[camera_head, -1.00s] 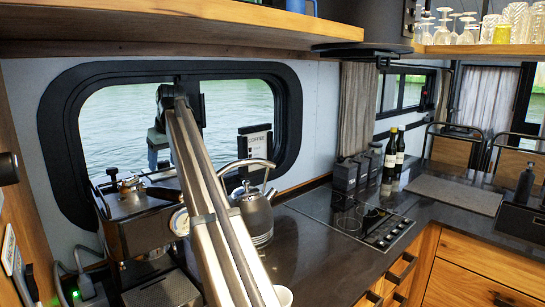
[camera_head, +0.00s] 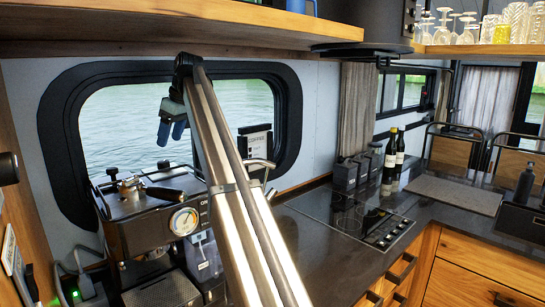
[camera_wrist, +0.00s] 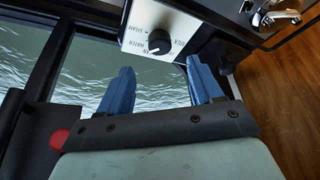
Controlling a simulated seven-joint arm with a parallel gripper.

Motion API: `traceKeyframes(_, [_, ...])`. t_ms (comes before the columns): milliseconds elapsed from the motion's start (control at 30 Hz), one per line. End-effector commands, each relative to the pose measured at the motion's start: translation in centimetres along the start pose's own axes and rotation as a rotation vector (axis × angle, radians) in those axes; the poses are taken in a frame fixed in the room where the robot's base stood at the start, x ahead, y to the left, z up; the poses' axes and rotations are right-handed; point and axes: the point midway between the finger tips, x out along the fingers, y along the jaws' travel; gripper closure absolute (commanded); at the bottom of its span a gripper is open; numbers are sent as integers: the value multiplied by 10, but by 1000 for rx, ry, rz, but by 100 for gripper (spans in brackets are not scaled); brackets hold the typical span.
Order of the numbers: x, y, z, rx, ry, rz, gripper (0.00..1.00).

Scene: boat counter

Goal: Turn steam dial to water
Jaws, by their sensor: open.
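The steam dial (camera_wrist: 159,41) is a round black knob on a white panel, at the top centre of the wrist view. Lettering reading WATER and STEAM surrounds it; I cannot tell which mark the knob points to. My gripper (camera_wrist: 160,65) has two blue fingers, open and apart with nothing between them. Their tips lie just below the panel in that view, one toward each side of the dial, with no clear contact. In the head view my gripper (camera_head: 172,130) hangs above the black espresso machine (camera_head: 135,220). I cannot make out the dial in the head view.
A pressure gauge (camera_head: 183,221) is on the machine's front. The kettle (camera_head: 262,166) is mostly hidden behind my arm. A window (camera_head: 110,130) lies behind, and a wooden shelf (camera_head: 180,22) overhangs above. The cooktop (camera_head: 345,220) is at right.

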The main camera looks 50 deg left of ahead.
Motion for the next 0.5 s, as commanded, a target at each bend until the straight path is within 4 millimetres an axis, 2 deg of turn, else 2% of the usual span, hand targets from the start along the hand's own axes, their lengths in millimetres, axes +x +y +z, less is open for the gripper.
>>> traceKeyframes(233, [-40, 2, 1, 4, 1, 2, 35])
traceKeyframes(500, [-28, 32, 36, 102, 21, 42, 35])
